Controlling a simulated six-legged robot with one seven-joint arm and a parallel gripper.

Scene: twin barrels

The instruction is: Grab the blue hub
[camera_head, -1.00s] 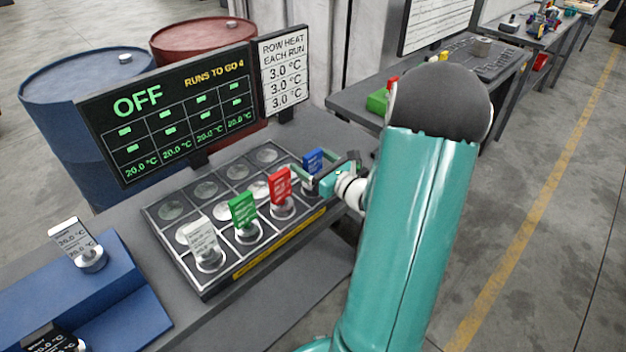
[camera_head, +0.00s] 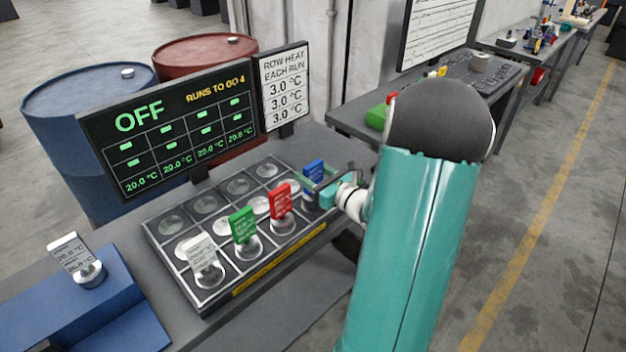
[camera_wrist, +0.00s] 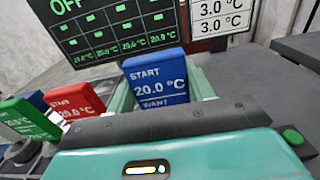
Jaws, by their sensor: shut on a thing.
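The blue hub (camera_head: 314,171) carries an upright blue tag and stands at the right end of the front row of the black tray (camera_head: 215,291). In the wrist view its blue tag (camera_wrist: 156,78) reads START 20.0 °C and rises just beyond my gripper's teal body. My gripper (camera_head: 318,185) is at the blue hub from the right, its teal fingers shut on it. The hub's lower part is mostly hidden by the fingers.
Red (camera_head: 281,202), green (camera_head: 242,226) and white (camera_head: 203,257) tagged hubs stand left of it in the same row. A display reading OFF (camera_head: 170,130) stands behind the tray. Another white-tagged hub (camera_head: 88,272) sits on a blue block at left. Two barrels stand behind.

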